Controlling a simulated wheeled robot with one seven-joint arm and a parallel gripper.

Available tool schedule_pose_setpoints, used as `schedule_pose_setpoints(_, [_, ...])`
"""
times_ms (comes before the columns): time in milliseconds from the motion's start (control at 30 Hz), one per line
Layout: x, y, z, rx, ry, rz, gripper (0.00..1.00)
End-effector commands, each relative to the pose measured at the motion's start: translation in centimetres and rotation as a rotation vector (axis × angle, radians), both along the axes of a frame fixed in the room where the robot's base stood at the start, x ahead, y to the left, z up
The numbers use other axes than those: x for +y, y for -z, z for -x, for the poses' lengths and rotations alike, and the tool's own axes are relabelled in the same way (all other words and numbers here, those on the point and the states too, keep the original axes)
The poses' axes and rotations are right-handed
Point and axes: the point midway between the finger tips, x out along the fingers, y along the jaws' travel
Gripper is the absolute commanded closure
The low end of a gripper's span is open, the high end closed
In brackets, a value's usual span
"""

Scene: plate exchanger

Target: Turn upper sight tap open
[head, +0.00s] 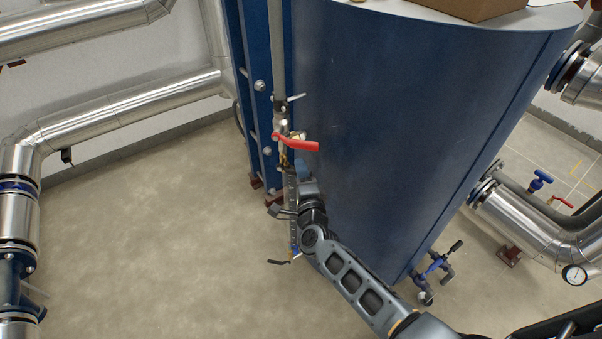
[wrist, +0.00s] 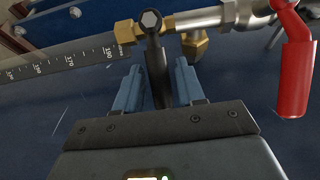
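The upper sight tap shows in the wrist view as a brass fitting (wrist: 126,31) with a hex nut and a black lever (wrist: 157,70) hanging down from it. A graduated scale (wrist: 65,62) runs off to its left. My gripper (wrist: 159,76) is open, with one blue finger on each side of the lever. Gaps show between the lever and both fingers, so it is not gripped. In the head view my gripper (head: 303,172) is at the top of the sight gauge (head: 293,228), beside the blue tank, and hides most of the upper tap.
A red-handled valve (head: 300,144) sits just above the gripper; its red handle (wrist: 296,65) is close on the right in the wrist view. The lower tap's black lever (head: 279,262) is at the gauge bottom. The blue tank (head: 400,130) stands right; floor at left is clear.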

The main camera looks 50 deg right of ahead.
Motion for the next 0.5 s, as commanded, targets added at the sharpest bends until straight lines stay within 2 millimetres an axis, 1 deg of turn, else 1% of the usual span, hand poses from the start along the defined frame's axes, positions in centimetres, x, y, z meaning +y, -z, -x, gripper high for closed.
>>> schedule_pose_setpoints(33, [0.01,0.00,0.00,0.000,0.000,0.000,0.67])
schedule_pose_setpoints(67, [0.01,0.00,0.00,0.000,0.000,0.000,0.69])
schedule_pose_setpoints(367, [0.02,0.00,0.01,0.000,0.000,0.000,0.98])
schedule_pose_setpoints(400, [0.03,0.00,0.02,0.000,0.000,0.000,1.00])
schedule_pose_setpoints(500, [0.03,0.00,0.01,0.000,0.000,0.000,1.00])
